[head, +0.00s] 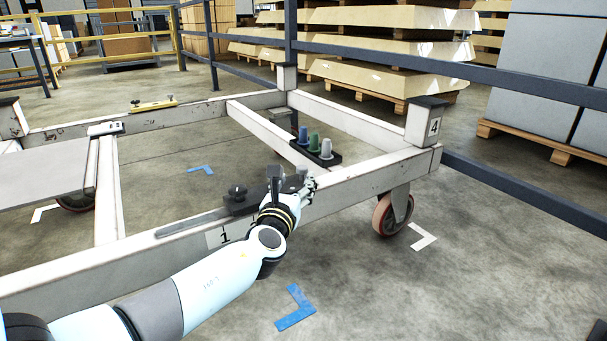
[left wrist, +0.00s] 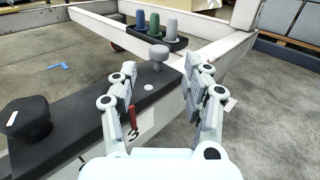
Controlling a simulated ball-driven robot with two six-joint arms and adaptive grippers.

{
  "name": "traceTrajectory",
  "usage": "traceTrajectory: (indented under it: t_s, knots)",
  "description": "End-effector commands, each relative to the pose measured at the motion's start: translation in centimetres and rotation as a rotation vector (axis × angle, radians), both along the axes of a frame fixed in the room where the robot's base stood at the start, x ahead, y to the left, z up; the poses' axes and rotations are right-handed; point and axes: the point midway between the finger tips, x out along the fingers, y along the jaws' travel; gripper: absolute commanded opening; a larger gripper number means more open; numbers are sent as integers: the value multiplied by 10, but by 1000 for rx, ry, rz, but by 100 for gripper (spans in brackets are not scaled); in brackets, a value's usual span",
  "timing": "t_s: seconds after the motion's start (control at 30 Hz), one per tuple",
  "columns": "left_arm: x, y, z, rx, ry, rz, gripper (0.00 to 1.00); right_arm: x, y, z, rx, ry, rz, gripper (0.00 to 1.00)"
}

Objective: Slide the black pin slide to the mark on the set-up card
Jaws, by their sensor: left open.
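The black pin slide (head: 240,207) lies on top of the trolley's near beam, with a black knob at its left end. In the left wrist view the black slide body (left wrist: 80,125) runs from the black knob at left to a grey peg (left wrist: 158,57) near its far end. My left gripper (head: 303,186) is open at the beam, near the slide's right part. In the left wrist view its fingers (left wrist: 160,75) are apart, with the peg beyond them. A white card (head: 224,238) marked 1 shows on the beam's side; my arm hides the rest. A red pointer (left wrist: 132,118) shows behind the left finger.
A black holder (head: 325,158) with blue, green and grey pegs sits on a cross beam. Blue floor marks and a dark railing lie around the trolley.

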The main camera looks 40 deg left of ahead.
Motion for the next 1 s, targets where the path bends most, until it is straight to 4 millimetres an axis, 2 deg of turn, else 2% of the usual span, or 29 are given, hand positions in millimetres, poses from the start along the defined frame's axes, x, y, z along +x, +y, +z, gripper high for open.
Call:
traceTrajectory:
  t_s: [0.2,0.4,0.77,0.83,1.0]
  knots:
    - [42,18,-4,1,3,0,49,-5,1,-13,3,-91,5,40]
    - [67,28,-3,1,4,0,49,-8,2,-17,5,-170,13,40]
    - [74,31,-1,-1,3,0,49,-9,3,-16,6,-200,15,40]
    - [74,31,-1,-1,2,0,44,-9,3,-16,6,-200,15,40]
    - [74,31,-1,-1,3,0,21,-9,3,-16,6,-199,15,40]
